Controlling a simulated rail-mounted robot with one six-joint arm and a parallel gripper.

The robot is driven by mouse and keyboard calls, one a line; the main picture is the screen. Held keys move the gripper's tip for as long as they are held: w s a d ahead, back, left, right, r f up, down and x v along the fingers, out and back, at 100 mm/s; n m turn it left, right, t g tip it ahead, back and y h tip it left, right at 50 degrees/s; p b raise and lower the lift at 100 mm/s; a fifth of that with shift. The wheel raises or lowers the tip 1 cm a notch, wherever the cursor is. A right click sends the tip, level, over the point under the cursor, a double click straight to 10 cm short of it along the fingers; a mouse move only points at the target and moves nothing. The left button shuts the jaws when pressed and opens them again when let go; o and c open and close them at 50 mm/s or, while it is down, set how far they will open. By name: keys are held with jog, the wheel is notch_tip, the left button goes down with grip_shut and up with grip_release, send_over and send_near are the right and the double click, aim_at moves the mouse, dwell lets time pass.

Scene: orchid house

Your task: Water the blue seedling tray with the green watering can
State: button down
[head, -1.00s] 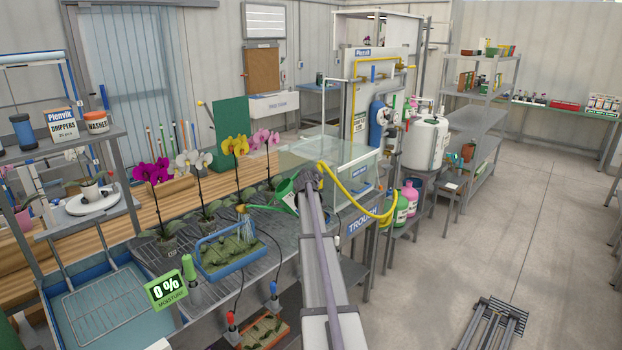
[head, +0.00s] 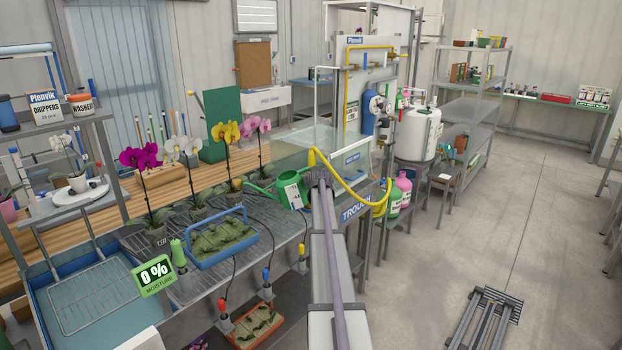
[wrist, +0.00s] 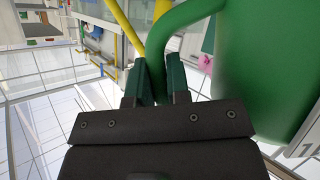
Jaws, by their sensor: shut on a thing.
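My gripper (head: 316,170) is shut on the handle of the green watering can (head: 287,191). In the wrist view, the dark green fingers (wrist: 160,80) close around the curved green handle, with the can's body (wrist: 265,65) at the right. In the head view, the can is held behind and to the right of the blue seedling tray (head: 222,257), apart from it, with its spout toward the left. The blue tray holds green seedlings and sits on the slatted bench. The moisture display (head: 154,275) in front of it reads 0%.
Potted orchids (head: 155,235) stand behind the tray. A glass tank (head: 335,150) and a yellow hose (head: 365,203) are close to my gripper. An orange tray (head: 257,325) with plants sits below the bench. A blue basin (head: 85,330) is at the left.

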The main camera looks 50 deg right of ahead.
jog(key=shift+s+d+f+m+y+b, duration=0.2)
jog(key=shift+s+d+f+m, duration=0.15)
jog(key=shift+d, duration=0.2)
jog(key=shift+s+d+f+m+y+b, duration=0.15)
jog(key=shift+s+d+f+m, duration=0.1)
jog(key=shift+s+d, duration=0.25)
jog(key=shift+d, duration=0.1)
jog(key=shift+s+d+f+m+t+y+b, duration=0.15)
jog(key=shift+s+d+f+m+t+b, duration=0.15)
jog(key=shift+d, duration=0.2)
jog(key=shift+s+d+f+m+t+y+b, duration=0.1)
jog(key=shift+s+d+f+b, duration=0.1)
jog(key=shift+s+d, duration=0.25)
